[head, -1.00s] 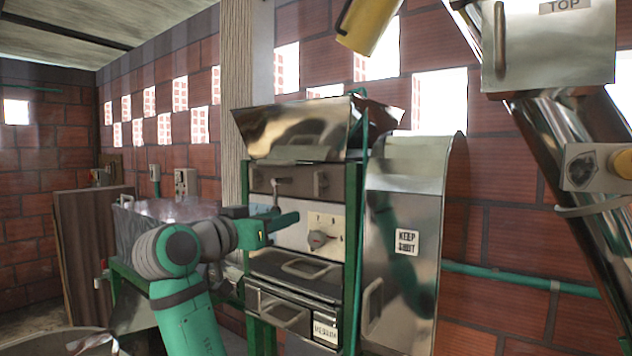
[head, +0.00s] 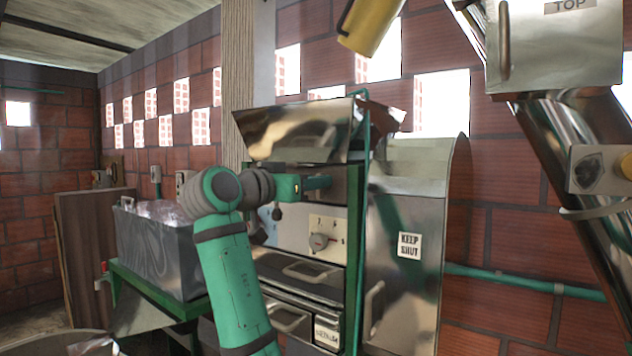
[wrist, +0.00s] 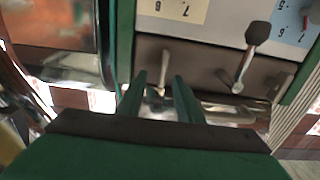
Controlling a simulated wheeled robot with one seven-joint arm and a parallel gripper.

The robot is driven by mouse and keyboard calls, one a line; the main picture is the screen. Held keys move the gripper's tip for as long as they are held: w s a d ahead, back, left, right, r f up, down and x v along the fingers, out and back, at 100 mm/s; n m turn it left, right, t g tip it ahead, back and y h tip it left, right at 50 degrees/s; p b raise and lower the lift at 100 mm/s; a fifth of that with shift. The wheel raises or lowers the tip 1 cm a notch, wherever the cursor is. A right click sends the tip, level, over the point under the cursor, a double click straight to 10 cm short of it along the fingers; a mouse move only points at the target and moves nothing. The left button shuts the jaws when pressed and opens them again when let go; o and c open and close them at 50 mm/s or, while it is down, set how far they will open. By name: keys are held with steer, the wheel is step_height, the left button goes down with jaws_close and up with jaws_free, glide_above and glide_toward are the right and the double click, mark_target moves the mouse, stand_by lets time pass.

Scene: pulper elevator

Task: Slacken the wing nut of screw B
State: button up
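My gripper (head: 326,183) is raised in front of the dark strip under the hopper of the pulping machine. In the wrist view its two green fingers (wrist: 159,78) stand apart, with a gap between them. A small metal fitting (wrist: 163,86) on the dark strip shows in that gap, apparently untouched; it may be a wing nut. Beside it on the strip is a metal lever (wrist: 241,75) with a dark knob. I can read no letter marking screw B. In the head view the gripper and wrist hide much of the strip.
Below the strip is a pale panel with a numbered scale and a dial knob (head: 319,241). A steel hopper (head: 290,130) overhangs the gripper. A steel cover marked KEEP SHUT (head: 409,245) stands to the right, and a grey bin (head: 160,250) to the left.

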steer(key=shift+w+d, duration=0.3)
steer(key=shift+w, duration=0.45)
jaws_close()
